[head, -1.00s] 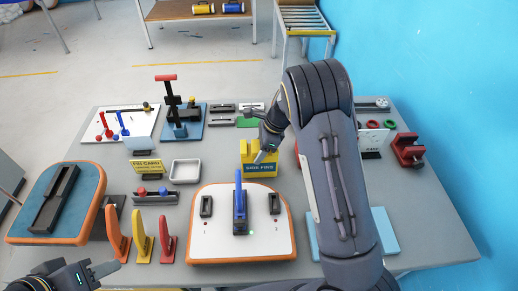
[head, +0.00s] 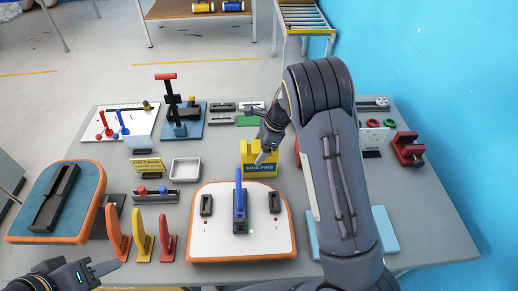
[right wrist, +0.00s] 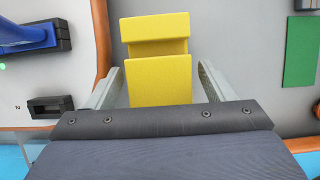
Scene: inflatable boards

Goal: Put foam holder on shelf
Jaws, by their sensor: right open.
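A yellow block-shaped holder (head: 245,153), which looks like the foam holder, stands behind the white board with a blue "SIDE FINS" label at its front. My right gripper (head: 262,155) is over it and partly hides it. In the right wrist view the stepped yellow holder (right wrist: 159,80) lies between the two spread fingers of the right gripper (right wrist: 158,88), with gaps on both sides. My left gripper (head: 108,268) is low at the left front, away from the holder; its finger spacing is unclear. I cannot identify the shelf for certain.
The white board with orange rim (head: 205,245) carries an upright blue fin (head: 239,195). Orange, yellow and red fins (head: 142,240) stand left of it. A white tray (head: 185,170) and a yellow card (head: 147,165) are nearby. A blue wall (head: 440,110) bounds the right.

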